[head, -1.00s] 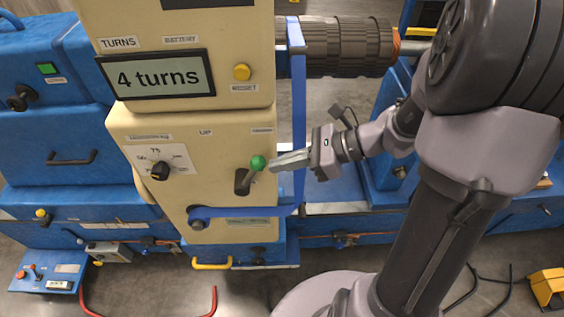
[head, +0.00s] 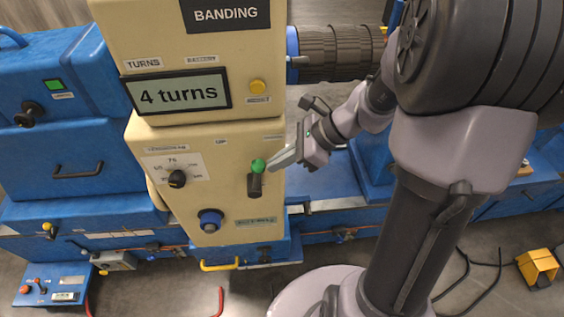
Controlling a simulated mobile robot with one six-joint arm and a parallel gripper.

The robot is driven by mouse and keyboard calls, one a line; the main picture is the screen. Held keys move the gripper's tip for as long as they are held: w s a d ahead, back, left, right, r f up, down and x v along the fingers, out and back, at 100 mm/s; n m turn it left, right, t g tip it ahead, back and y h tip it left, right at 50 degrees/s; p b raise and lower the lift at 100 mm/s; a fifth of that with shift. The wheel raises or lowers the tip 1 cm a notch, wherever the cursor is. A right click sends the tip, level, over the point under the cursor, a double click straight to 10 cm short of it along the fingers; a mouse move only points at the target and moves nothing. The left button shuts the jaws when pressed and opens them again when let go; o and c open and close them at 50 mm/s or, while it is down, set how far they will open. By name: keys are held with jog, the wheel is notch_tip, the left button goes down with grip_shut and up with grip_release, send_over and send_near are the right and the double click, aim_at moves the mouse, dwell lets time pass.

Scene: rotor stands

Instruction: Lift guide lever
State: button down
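A short dark lever with a green ball knob (head: 258,165) stands on the sloping cream panel (head: 215,150), below a label reading UP. I take it for the guide lever. Its dark shaft (head: 255,186) points nearly straight up in the picture. My gripper (head: 273,164) comes in from the right, its pale fingertips at the knob's right side. The fingers look close together. I cannot tell whether they grip the knob or only touch it.
A display (head: 178,92) reads "4 turns" under a BANDING sign (head: 225,15). A dial (head: 176,179), a blue round hub (head: 210,219) and a yellow button (head: 257,86) are on the cream housing. A ribbed dark roller (head: 335,53) lies behind. A yellow pedal (head: 538,266) is on the floor.

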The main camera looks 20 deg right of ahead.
jog(key=a+h+p, duration=0.1)
jog(key=w+a+r+h+p, duration=0.1)
jog(key=p, duration=0.1)
jog(key=a+r+g+h+p, duration=0.1)
jog(key=a, duration=0.1)
jog(key=shift+w, duration=0.15)
jog(key=shift+w+a+f+h+p, duration=0.15)
jog(key=shift+a+h+p, duration=0.15)
jog(key=shift+a, duration=0.15)
jog(key=shift+w+a+h+p, duration=0.2)
jog(key=shift+a+p, duration=0.1)
jog(key=shift+a, duration=0.15)
jog(key=shift+w+a+f+g, duration=0.15)
jog(key=shift+w+a, duration=0.05)
jog(key=shift+a, duration=0.45)
jog(key=shift+w+a+f+g, duration=0.1)
jog(key=shift+w+a+g, duration=0.1)
jog(key=shift+a, duration=0.4)
notch_tip(320, 180, up, 5)
jog(key=p, duration=0.3)
send_over(252, 169)
jog(key=s+d, duration=0.1)
jog(key=s, duration=0.1)
notch_tip(252, 169, up, 7)
jog(key=p, duration=0.1)
jog(key=shift+d, duration=0.35)
jog(key=shift+s, duration=0.2)
